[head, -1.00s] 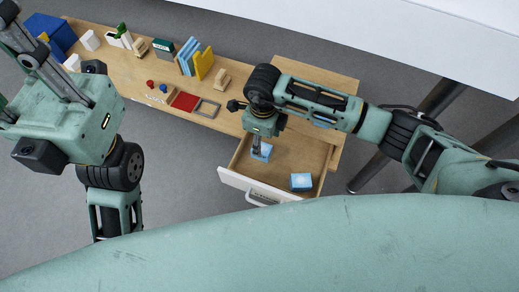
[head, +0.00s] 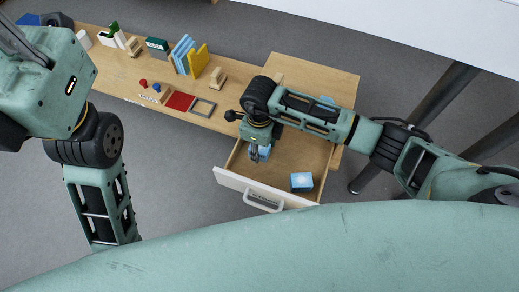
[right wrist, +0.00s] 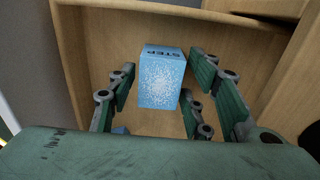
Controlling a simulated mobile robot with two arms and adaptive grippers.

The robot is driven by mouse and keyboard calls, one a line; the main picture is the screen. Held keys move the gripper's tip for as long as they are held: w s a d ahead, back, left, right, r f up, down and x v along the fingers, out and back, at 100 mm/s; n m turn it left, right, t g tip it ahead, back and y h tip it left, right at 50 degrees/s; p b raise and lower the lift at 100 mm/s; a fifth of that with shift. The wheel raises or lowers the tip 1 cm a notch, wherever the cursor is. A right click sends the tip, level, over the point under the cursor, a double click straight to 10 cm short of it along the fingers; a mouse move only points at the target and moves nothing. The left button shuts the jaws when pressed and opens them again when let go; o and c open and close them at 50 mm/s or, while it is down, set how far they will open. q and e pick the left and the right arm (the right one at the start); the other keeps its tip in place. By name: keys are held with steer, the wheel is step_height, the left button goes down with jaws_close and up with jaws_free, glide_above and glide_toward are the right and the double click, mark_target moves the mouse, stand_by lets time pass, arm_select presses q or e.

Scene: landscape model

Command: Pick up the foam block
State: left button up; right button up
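A light-blue block (right wrist: 161,82) with a white burst pattern and the word STEP shows in the right wrist view; I take it for the foam block. In the head view it (head: 265,153) is partly hidden by my right gripper, inside the open drawer. My right gripper (head: 254,157) points down into the drawer. In the right wrist view its fingers (right wrist: 160,100) are open, one on each side of the block, with visible gaps. A second blue block (head: 301,182) lies at the drawer's front right. My left gripper (head: 22,48) is cut off at the upper left.
The open wooden drawer (head: 312,152) has a white front (head: 238,187) with a handle. Its walls surround the right gripper. The desk top (head: 125,72) holds blue and yellow upright pieces (head: 190,56), a red tray (head: 180,101), a grey frame (head: 204,107) and small wooden pieces.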

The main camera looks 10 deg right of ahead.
steer(key=c, duration=0.4)
steer(key=shift+r, duration=0.15)
